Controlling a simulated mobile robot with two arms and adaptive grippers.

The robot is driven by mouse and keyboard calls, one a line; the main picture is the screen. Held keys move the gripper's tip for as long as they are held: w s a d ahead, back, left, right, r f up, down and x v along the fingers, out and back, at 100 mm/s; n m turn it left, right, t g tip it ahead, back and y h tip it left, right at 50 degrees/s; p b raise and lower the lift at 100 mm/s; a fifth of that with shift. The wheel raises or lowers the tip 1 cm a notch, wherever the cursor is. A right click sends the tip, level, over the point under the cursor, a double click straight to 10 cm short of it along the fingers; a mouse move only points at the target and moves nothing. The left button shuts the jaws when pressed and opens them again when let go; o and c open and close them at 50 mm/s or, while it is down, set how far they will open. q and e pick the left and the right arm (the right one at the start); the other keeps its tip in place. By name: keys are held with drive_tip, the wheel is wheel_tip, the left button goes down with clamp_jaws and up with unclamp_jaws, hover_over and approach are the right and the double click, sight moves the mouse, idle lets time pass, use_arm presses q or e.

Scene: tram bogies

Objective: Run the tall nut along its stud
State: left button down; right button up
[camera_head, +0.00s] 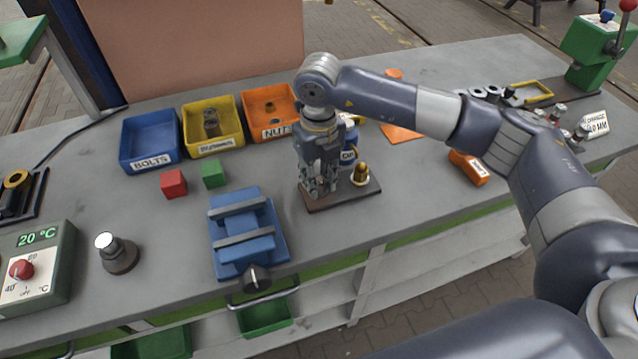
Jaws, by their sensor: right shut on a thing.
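My right gripper (318,186) points down over the left part of a small dark brown plate (342,194) on the grey bench. Its fingers are shut around what appears to be the tall nut, which they hide almost entirely, along with its stud. A brass-coloured, round-topped piece (361,173) with a pale ring at its foot stands upright on the same plate, just right of the fingers and apart from them. My left gripper is not in view.
A blue vise (245,235) stands front left of the plate. Red (173,184) and green (213,175) cubes lie to the left. Blue (150,142), yellow (212,127) and orange (268,112) bins stand behind. An orange block (469,168) lies to the right.

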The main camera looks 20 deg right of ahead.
drive_tip(key=m+b, duration=0.1)
drive_tip(key=m, duration=0.1)
drive_tip(key=m+b, duration=0.1)
drive_tip(key=m, duration=0.2)
drive_tip(key=shift+w+r+m+b, duration=0.15)
drive_tip(key=shift+w+m+b, duration=0.05)
drive_tip(key=shift+m+b, duration=0.15)
drive_tip(key=m+b, duration=0.1)
drive_tip(key=m, duration=0.2)
drive_tip(key=shift+m, duration=0.25)
drive_tip(key=m+b, duration=0.1)
drive_tip(key=m, duration=0.1)
drive_tip(key=shift+m, duration=0.4)
drive_tip(key=m, duration=0.4)
drive_tip(key=shift+r+m+b, duration=0.1)
drive_tip(key=shift+m+b, duration=0.2)
drive_tip(key=shift+b, duration=0.05)
drive_tip(key=shift+m, duration=2.2)
